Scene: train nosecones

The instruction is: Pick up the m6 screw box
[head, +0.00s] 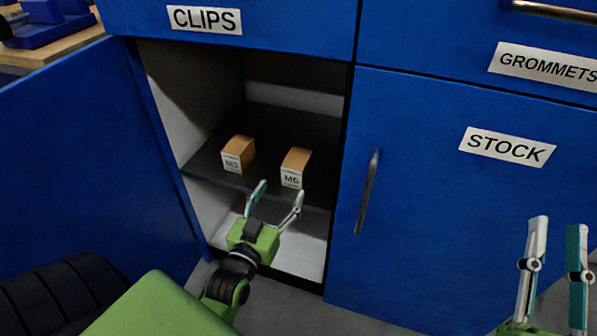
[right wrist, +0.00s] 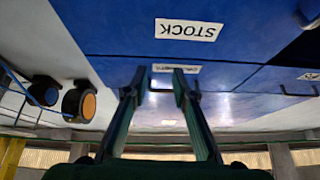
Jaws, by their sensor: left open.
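The M6 screw box (head: 296,168) is a small brown box with a white label, standing upright on the dark shelf (head: 208,167) inside the open cabinet. My left gripper (head: 277,191) is open and empty in front of the shelf, just below and in front of the M6 box, with a fingertip close to its lower part. I cannot tell whether it touches the box. My right gripper (head: 557,226) is at the right edge of the head view, apart from the box. In the right wrist view its fingers (right wrist: 157,79) are apart with nothing between them.
A similar M3 box (head: 238,154) stands to the left of the M6 box. The open blue door (head: 90,150) bounds the left side, and the closed STOCK door (head: 450,210) with its handle (head: 368,192) bounds the right. The CLIPS drawer (head: 260,25) is above.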

